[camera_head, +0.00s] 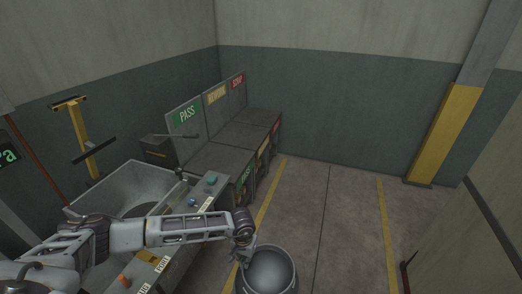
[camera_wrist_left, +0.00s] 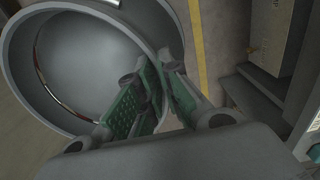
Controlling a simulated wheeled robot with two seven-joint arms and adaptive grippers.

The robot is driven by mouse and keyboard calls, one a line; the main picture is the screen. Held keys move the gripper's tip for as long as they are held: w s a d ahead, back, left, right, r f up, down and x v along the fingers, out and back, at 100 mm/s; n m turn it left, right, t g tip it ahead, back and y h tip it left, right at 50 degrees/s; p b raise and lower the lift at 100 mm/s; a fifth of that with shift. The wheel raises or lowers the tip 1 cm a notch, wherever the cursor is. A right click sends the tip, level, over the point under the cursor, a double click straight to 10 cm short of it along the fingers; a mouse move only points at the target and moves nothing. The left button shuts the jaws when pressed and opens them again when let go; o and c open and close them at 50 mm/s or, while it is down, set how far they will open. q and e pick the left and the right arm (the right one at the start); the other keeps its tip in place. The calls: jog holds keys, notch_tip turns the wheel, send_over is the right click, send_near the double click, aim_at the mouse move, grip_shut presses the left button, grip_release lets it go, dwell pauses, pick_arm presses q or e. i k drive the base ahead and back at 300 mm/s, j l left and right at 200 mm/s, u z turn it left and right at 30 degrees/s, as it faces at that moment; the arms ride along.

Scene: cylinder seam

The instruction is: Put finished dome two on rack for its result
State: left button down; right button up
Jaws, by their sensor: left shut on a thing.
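A grey hollow dome (camera_head: 268,270) hangs at the bottom centre of the head view, its open side facing up. My left gripper (camera_head: 243,256) is at its left rim. In the left wrist view, the green-padded fingers (camera_wrist_left: 150,95) are shut on the wall of the dome (camera_wrist_left: 85,60), one inside and one outside. A thin reddish-brown line curves along the dome's inner wall. The rack has bays with a green PASS sign (camera_head: 187,114), a yellow sign that seems to read REWORK (camera_head: 216,94) and a red SCRAP sign (camera_head: 238,81). My right gripper is not in view.
A grey basin (camera_head: 130,184) stands at left, with a ledge bearing a teal block (camera_head: 212,180), a blue knob (camera_head: 191,202) and an orange piece (camera_head: 124,281). A yellow stand (camera_head: 82,135) is behind it. The floor (camera_head: 330,215) right of the rack is clear. The bay tops look empty.

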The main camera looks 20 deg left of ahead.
aim_at(220, 160)
jog(key=i+u, duration=0.1)
jog(key=i, duration=0.35)
jog(key=i+l+u, duration=0.15)
jog(key=i+u, duration=0.15)
jog(key=i, duration=0.15)
jog(key=i+l+u, duration=0.3)
jog(key=i, duration=0.15)
jog(key=i+l+u, duration=0.6)
jog(key=l+u, duration=0.15)
jog(key=i+l+u, duration=0.1)
jog(key=l+u, duration=0.2)
jog(key=l, duration=0.15)
jog(key=i+l+u, duration=0.1)
jog(key=l+u, duration=0.15)
jog(key=l, duration=0.15)
jog(key=l+u, duration=0.45)
jog(key=l, duration=0.8)
jog(key=k, duration=0.05)
